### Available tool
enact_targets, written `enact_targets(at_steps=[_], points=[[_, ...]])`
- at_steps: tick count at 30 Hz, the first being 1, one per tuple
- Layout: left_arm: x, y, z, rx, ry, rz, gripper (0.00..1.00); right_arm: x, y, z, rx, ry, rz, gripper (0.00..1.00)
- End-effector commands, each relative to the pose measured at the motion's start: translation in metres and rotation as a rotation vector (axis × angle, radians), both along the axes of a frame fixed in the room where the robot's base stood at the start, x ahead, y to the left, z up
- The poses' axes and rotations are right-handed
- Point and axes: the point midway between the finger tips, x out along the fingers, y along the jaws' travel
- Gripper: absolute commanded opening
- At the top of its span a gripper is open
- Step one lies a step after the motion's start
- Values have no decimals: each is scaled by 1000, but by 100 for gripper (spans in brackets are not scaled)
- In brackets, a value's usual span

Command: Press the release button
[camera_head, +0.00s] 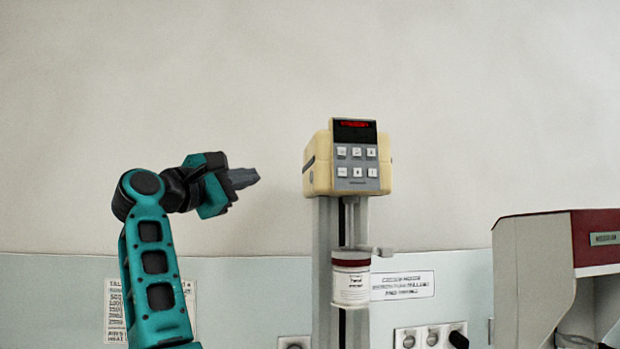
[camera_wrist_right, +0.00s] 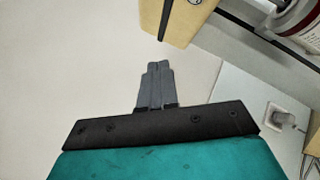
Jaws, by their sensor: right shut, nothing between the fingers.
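A cream box (camera_head: 319,175) with a grey keypad (camera_head: 357,169) and a red-lit display (camera_head: 354,124) sits on top of a grey column (camera_head: 327,265). The keypad has two rows of pale keys; their labels are too small to read, so I cannot tell which is the release button. My right gripper (camera_head: 257,176) is shut and empty, left of the box and apart from it, its fingers pointing right toward the box's side. In the right wrist view the shut fingers (camera_wrist_right: 158,66) point up, with the cream box (camera_wrist_right: 178,22) beyond them at the top. My left gripper is not in view.
A white jar with a dark red lid (camera_head: 350,280) is on the column below the box. A small grey arm (camera_head: 378,252) sticks out above it. A red and grey machine (camera_head: 535,262) stands at the right. Wall sockets (camera_head: 430,337) are low behind.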

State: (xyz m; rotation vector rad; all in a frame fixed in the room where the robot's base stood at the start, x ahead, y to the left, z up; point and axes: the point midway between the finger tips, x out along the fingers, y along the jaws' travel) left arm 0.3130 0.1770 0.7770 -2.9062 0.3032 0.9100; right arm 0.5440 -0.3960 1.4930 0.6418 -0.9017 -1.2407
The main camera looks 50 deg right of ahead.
Motion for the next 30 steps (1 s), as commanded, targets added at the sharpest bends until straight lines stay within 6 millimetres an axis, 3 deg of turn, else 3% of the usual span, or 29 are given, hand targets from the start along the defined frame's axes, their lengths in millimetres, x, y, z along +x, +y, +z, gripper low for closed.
enact_targets(at_steps=[2,10,18,30], points=[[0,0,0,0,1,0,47,-7,-8,0,-1,-2,-1,0],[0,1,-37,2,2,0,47,-33,-38,-5,-1,-5,-2,0],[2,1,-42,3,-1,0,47,-47,-55,-1,-1,-2,1,0],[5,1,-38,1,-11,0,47,-49,-58,1,-2,-1,1,0]])
